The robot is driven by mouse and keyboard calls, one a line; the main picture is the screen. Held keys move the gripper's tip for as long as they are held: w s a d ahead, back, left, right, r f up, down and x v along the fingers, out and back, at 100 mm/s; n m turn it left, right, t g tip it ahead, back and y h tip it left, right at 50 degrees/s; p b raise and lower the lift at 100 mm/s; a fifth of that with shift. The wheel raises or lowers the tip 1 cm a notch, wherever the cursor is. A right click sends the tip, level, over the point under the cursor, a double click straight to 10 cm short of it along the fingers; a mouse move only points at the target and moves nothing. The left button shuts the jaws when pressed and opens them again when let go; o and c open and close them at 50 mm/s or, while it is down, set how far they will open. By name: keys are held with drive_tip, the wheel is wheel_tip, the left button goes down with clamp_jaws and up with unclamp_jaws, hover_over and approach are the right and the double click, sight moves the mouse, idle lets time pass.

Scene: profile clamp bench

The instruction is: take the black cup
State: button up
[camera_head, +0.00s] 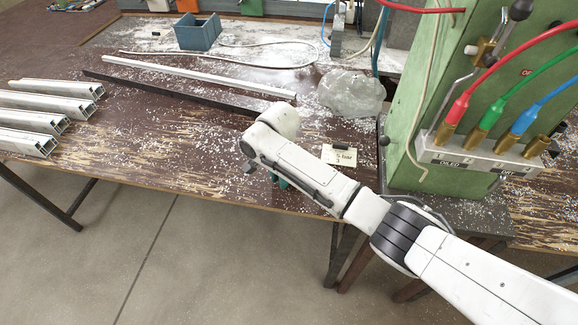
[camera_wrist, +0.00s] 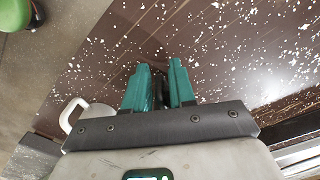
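My gripper (camera_wrist: 161,68) shows in the wrist view with its two teal fingers a small gap apart over the brown tabletop. A dark shape (camera_wrist: 160,88) sits low between the fingers; I cannot tell whether it is the black cup or shadow. In the head view my arm hides most of the gripper, and only a bit of teal finger (camera_head: 281,182) shows above the table's front part. I cannot clearly make out a black cup in either view. A white loop like a cup handle (camera_wrist: 70,112) shows left of the gripper in the wrist view.
The brown table (camera_head: 190,150) is strewn with white chips. Metal profiles (camera_head: 50,105) lie at left, and long bars (camera_head: 190,74) behind my arm. A plastic bag (camera_head: 352,93), a small sign (camera_head: 340,155) and a green machine (camera_head: 430,170) are at right. A blue bin (camera_head: 198,35) stands behind.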

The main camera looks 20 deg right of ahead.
clamp_jaws()
drive_tip(key=shift+r, duration=0.1)
idle(0.3)
drive_tip(key=shift+r, duration=0.2)
wheel_tip(320, 180, up, 2)
drive_tip(key=shift+a+r+b, duration=0.1)
drive_tip(key=shift+b, duration=0.3)
drive_tip(key=s+a+r+p, duration=0.2)
drive_tip(key=s+r+p, duration=0.4)
drive_tip(key=s+r, duration=0.4)
drive_tip(key=shift+s, duration=1.9)
